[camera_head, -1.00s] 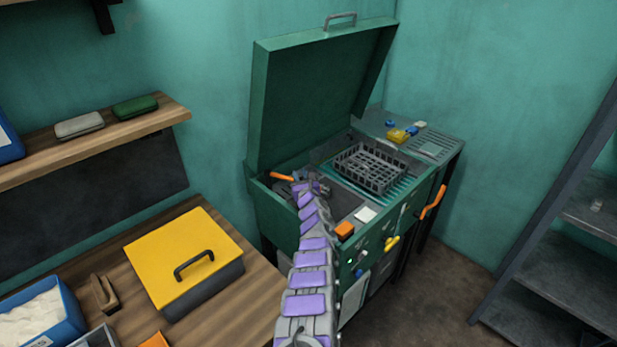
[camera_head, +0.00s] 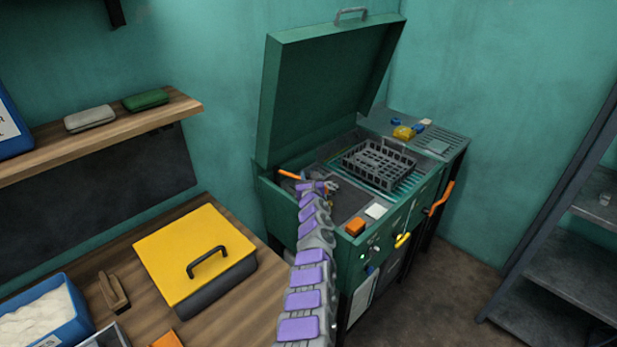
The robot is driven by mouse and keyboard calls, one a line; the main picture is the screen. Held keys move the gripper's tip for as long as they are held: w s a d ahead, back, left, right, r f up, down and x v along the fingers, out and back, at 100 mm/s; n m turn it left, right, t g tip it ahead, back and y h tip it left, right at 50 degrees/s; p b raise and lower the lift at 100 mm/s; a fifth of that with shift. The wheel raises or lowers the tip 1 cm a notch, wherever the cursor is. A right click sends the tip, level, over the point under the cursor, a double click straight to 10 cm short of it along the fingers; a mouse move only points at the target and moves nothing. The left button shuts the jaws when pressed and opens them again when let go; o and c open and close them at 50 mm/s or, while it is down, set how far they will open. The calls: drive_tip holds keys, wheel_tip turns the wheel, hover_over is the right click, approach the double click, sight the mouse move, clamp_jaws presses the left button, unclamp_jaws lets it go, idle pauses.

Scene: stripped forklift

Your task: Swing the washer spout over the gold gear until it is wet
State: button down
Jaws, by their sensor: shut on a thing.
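The green parts washer (camera_head: 300,216) stands against the wall with its lid (camera_head: 330,95) raised. My gripper (camera_head: 330,187) is inside the left part of its basin, small and partly hidden by my arm. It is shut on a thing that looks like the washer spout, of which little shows. An orange-ended piece (camera_head: 289,175) lies just left of my gripper; I cannot tell whether it belongs to the spout. I cannot make out the gold gear, nor any wetness. A dark wire basket (camera_head: 378,163) sits in the basin, right of my gripper.
An orange block (camera_head: 355,227) and a white piece (camera_head: 376,211) are on the washer's front edge. Small yellow items (camera_head: 403,132) lie on its right ledge. A yellow-lidded box (camera_head: 190,252) stands on the wooden bench at left. A dark shelf rack (camera_head: 560,250) stands at right.

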drive_tip(key=shift+a, duration=0.25)
drive_tip(key=c, duration=1.3)
unclamp_jaws()
drive_tip(key=shift+o, duration=1.4)
drive_tip(key=shift+a, duration=0.15)
